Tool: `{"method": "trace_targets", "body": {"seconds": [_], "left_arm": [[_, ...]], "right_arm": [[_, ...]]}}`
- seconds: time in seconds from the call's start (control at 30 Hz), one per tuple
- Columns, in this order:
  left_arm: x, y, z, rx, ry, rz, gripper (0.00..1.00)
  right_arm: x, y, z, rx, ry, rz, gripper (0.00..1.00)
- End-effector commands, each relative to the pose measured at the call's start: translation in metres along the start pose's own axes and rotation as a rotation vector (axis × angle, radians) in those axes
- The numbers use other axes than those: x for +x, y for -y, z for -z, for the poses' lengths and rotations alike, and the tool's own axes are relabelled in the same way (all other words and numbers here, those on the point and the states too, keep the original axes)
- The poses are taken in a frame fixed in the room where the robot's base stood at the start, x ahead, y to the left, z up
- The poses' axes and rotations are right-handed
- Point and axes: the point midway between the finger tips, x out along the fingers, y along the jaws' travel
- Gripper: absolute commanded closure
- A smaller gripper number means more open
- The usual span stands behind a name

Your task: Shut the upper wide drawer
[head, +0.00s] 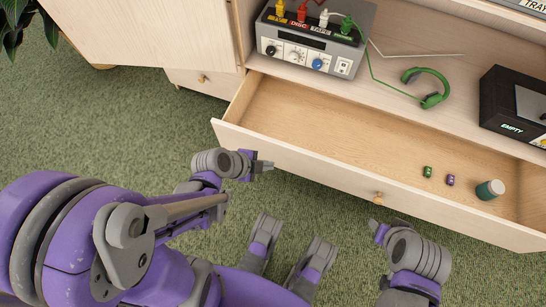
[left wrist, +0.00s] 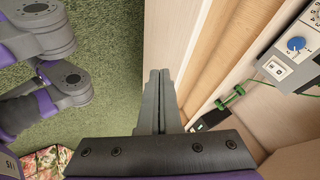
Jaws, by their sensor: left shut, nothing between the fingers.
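The upper wide drawer (head: 320,169) is pale wood with a small brass knob (head: 378,198). It stands pulled out from the cabinet, its inside visible from above. My left gripper (head: 265,166) is shut and empty at the outer side of the drawer front, left of the knob. Whether it touches is unclear. In the left wrist view its closed fingers (left wrist: 160,85) point along the drawer front (left wrist: 170,35), with the drawer's inside beyond. My right gripper (head: 377,230) is low in front of the drawer, below the knob; its fingers are too unclear to judge.
The drawer holds a green piece (head: 428,171), a purple piece (head: 450,180) and a white-capped bottle (head: 489,190) at its right end. Above are a grey control box (head: 310,45), green headphones (head: 430,98) and a black box (head: 505,105). A cabinet door (head: 150,30) stands left. Green carpet lies in front.

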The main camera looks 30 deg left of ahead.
Motion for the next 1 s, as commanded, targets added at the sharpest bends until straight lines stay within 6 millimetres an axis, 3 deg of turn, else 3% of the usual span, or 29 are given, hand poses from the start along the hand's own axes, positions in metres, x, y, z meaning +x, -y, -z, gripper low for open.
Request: {"method": "trace_targets", "body": {"seconds": [0.17,0.57,0.77,1.0], "left_arm": [[0.020,-0.001,0.000,0.007,-0.003,-0.002,1.00],[0.104,-0.001,0.000,0.006,-0.003,-0.001,1.00],[0.113,0.026,0.000,0.004,-0.001,0.000,1.00],[0.117,0.036,0.001,0.003,-0.001,0.001,1.00]], "right_arm": [[0.012,0.000,-0.003,0.000,0.004,0.000,0.50],[0.054,0.000,-0.013,0.000,0.014,0.000,0.50],[0.053,0.000,-0.013,0.000,0.014,0.000,0.50],[0.054,0.000,-0.013,0.000,0.014,0.000,0.50]]}}
